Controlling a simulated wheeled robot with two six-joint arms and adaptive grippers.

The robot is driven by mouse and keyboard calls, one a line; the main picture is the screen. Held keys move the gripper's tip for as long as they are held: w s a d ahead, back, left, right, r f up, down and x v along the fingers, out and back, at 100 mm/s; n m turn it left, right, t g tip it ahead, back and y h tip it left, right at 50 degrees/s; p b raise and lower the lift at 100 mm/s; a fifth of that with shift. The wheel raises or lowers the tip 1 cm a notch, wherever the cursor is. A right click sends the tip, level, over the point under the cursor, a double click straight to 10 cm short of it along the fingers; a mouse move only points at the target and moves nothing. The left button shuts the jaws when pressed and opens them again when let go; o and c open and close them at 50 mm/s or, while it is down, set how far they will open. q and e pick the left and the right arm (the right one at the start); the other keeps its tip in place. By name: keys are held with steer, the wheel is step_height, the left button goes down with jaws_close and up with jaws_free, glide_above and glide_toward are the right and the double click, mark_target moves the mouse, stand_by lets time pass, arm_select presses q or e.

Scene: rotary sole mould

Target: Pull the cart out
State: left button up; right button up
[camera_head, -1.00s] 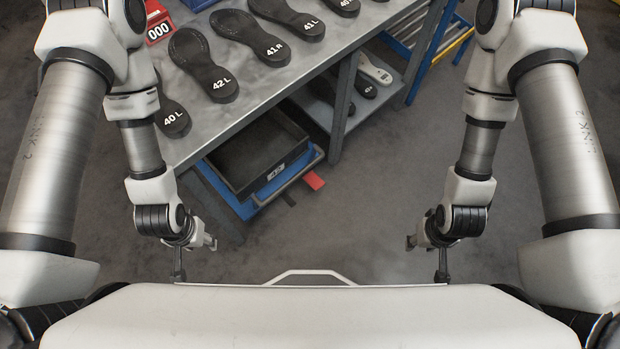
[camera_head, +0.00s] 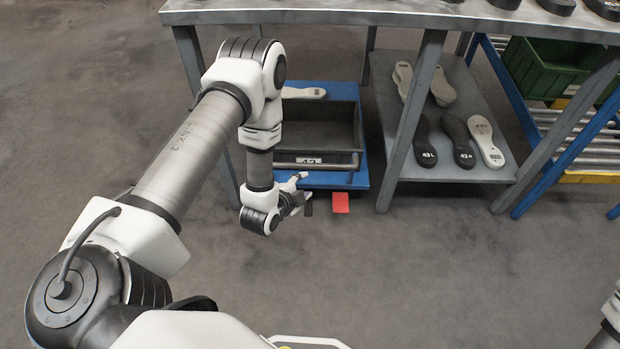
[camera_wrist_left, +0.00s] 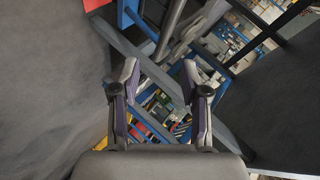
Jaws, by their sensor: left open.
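The cart is a blue platform (camera_head: 362,176) under the table, with a dark crate (camera_head: 352,125) on it. A grey bar handle (camera_head: 330,166) runs across its front, and a red pedal (camera_head: 340,202) sticks out below. My left gripper (camera_head: 304,193) is open at the cart's front edge, just left of the pedal. In the left wrist view my open left gripper (camera_wrist_left: 161,78) has nothing between its fingers. A grey bar (camera_wrist_left: 171,28) and blue cart parts (camera_wrist_left: 128,12) lie ahead of it, with the red pedal (camera_wrist_left: 96,4) at the top left. My right gripper is out of view.
The grey table (camera_head: 400,14) stands over the cart, with a leg (camera_head: 412,120) close on its right. A blue rack with a green bin (camera_head: 545,70) stands farther right. The floor in front is clear.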

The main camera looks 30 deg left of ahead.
mark_target(307, 166)
arm_select(q)
steer(key=w+a+f+m+t+b, duration=0.1)
steer(key=w+a+f+b, duration=0.1)
steer(key=w+b, duration=0.1)
steer(key=w+a+f+m+t+y+b, duration=0.1)
steer(key=w+a+f+b, duration=0.1)
steer(key=w+b, duration=0.1)
steer(key=w+a+f+m+t+b, duration=0.1)
steer(key=w+f+m+b, duration=0.1)
steer(key=w+b, duration=0.2)
steer(key=shift+w+a+f+t+y, duration=0.3)
steer(key=shift+w+a+f+t, duration=0.1)
steer(key=shift+w+r, duration=0.1)
steer(key=shift+w, duration=0.3)
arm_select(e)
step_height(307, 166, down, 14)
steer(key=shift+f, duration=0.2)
arm_select(q)
steer(key=shift+c, duration=0.3)
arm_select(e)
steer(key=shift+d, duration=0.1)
arm_select(q)
jaws_close()
